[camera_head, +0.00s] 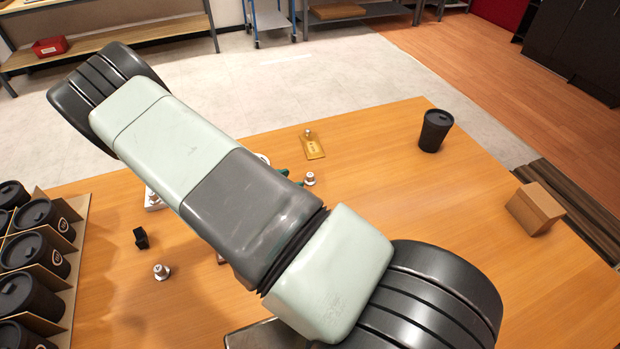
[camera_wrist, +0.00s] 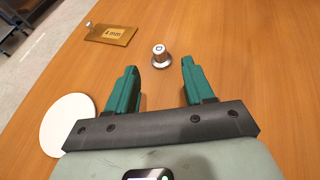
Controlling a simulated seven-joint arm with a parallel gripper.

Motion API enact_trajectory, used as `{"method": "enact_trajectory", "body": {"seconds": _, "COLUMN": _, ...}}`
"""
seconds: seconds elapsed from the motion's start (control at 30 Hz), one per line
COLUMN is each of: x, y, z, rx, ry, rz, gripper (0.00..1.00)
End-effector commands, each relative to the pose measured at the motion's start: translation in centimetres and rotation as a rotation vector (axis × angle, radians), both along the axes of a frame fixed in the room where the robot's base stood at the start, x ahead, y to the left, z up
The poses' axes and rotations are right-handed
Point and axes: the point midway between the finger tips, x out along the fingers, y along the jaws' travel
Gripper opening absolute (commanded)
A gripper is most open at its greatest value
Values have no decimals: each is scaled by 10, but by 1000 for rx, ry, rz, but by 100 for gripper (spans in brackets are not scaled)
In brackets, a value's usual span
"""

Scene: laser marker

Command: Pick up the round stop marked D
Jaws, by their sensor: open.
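A small round metal stop (camera_wrist: 160,56) stands upright on the table in the wrist view, just beyond the gap between my fingertips. Its top bears a dark mark that may be a D, but it is too small to read surely. My gripper (camera_wrist: 159,68) has its two green fingers wide apart with nothing between them. In the head view a metal stop (camera_head: 310,178) stands at the right of my arm, and another stop (camera_head: 161,271) stands at the left. Their marks cannot be read. My arm hides most of my gripper there.
A brass plate marked 4 mm (camera_wrist: 110,34) lies left of the stop in the wrist view. A white disc (camera_wrist: 67,126) is left of my gripper. In the head view, a black cup (camera_head: 435,130), a cardboard box (camera_head: 535,208) and a crate of cups (camera_head: 77,245) stand around the table (camera_head: 470,250).

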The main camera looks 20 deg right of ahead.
Motion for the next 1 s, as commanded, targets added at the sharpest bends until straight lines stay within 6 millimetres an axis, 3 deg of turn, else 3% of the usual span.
{"method": "enact_trajectory", "body": {"seconds": 0.13, "x": 7, "y": -23, "z": -10, "rx": -1, "ry": 1, "rz": -4, "gripper": 52}}
{"method": "enact_trajectory", "body": {"seconds": 0.37, "x": 14, "y": -39, "z": -17, "rx": 0, "ry": -1, "rz": -4, "gripper": 52}}
{"method": "enact_trajectory", "body": {"seconds": 0.63, "x": 27, "y": -72, "z": -32, "rx": 0, "ry": 1, "rz": -4, "gripper": 52}}
{"method": "enact_trajectory", "body": {"seconds": 0.9, "x": 30, "y": -78, "z": -35, "rx": 1, "ry": -1, "rz": -3, "gripper": 52}}
{"method": "enact_trajectory", "body": {"seconds": 1.0, "x": 30, "y": -78, "z": -35, "rx": 1, "ry": -1, "rz": -3, "gripper": 39}}
